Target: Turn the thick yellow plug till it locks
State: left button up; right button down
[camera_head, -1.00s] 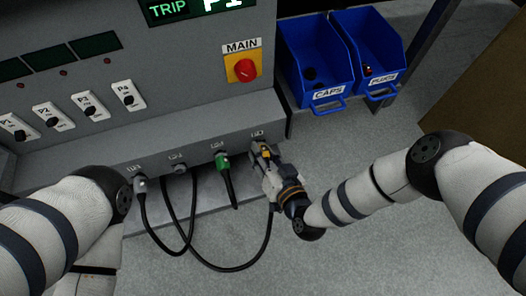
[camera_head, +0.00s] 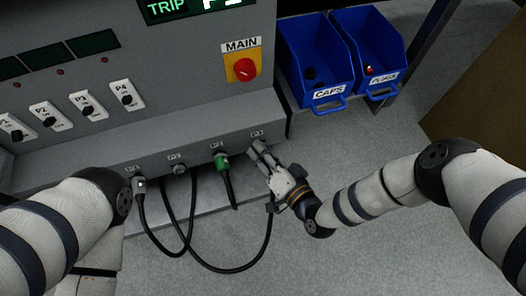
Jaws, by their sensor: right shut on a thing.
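My right gripper (camera_head: 258,148) is shut at the rightmost socket on the sloping lower ledge of the grey cabinet. Its fingers are on the yellow plug, which they hide in this view. The gripper is tilted, with its wrist down and to the right of the socket. A black cable (camera_head: 268,235) hangs below the wrist and loops left. A green plug (camera_head: 222,161) sits in the socket just left of my gripper. My left gripper is not in view; only the arm shows at the left.
A grey plug (camera_head: 139,185) and a grey fitting (camera_head: 180,168) are farther left on the ledge. A red MAIN knob (camera_head: 245,69) is above. Blue bins for caps (camera_head: 328,92) and plugs (camera_head: 381,80) stand at upper right. Open floor lies below.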

jog(key=shift+w+r, duration=0.1)
jog(key=shift+w, duration=0.05)
jog(key=c, duration=1.3)
grip_release()
